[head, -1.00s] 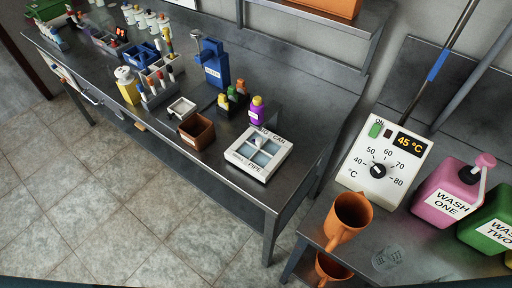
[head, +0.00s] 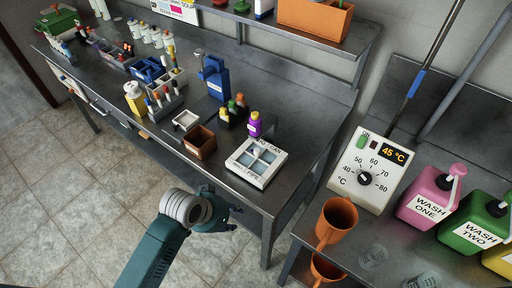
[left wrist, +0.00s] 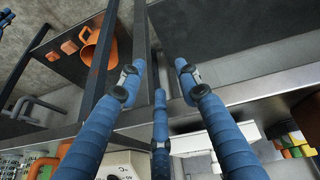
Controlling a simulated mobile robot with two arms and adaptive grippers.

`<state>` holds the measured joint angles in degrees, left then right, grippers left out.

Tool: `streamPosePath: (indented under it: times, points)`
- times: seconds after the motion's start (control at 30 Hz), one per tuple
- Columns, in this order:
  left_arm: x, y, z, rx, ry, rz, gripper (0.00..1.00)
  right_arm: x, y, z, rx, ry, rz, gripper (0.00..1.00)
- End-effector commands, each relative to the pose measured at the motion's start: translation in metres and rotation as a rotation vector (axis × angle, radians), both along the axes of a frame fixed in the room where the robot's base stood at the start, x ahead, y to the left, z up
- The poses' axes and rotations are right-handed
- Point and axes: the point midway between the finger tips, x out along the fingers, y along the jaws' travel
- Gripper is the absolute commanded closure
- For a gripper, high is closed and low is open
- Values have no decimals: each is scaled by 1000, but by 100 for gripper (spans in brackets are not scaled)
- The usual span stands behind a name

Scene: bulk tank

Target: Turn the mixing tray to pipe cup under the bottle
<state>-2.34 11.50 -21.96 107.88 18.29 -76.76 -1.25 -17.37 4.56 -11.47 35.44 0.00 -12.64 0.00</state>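The mixing tray (head: 238,166) is a white square block with pale blue cups, lying flat on the dark bench near its front right corner. Its front edge reads PIPE and its back edge reads CAN. A purple bottle with a yellow cap (head: 254,125) stands just behind it. My left gripper (head: 230,213) is in front of the bench edge, left of and nearer than the tray, not touching it. In the left wrist view its blue fingers (left wrist: 157,82) are spread with nothing between them. A white edge there, perhaps the tray, is partly hidden by a finger. My right gripper is not in view.
A brown box (head: 199,142), a small white dish (head: 186,120) and a blue dispenser (head: 215,78) stand left of the tray. On the right bench are a temperature controller (head: 368,171), an orange jug (head: 336,218) and wash bottles (head: 430,195). Bench right of the tray is clear.

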Motion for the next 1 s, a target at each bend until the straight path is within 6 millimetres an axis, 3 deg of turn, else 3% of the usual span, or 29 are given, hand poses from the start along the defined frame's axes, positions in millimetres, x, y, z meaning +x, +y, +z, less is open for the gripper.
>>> streamPosePath:
  times: [0.03, 0.1, 0.53, 0.8, 1.0]
  points:
    - [4, -8, 27, -9, -21, -33, 66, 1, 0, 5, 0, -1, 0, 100]
    - [11, -20, 53, -16, -37, -85, 66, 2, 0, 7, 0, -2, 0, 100]
    - [74, -59, 117, 2, -71, -319, 66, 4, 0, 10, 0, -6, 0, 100]
    - [134, -51, 182, 91, -68, -442, 66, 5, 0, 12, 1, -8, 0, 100]
    - [153, -40, 209, 126, -59, -461, 66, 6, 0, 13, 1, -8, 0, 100]
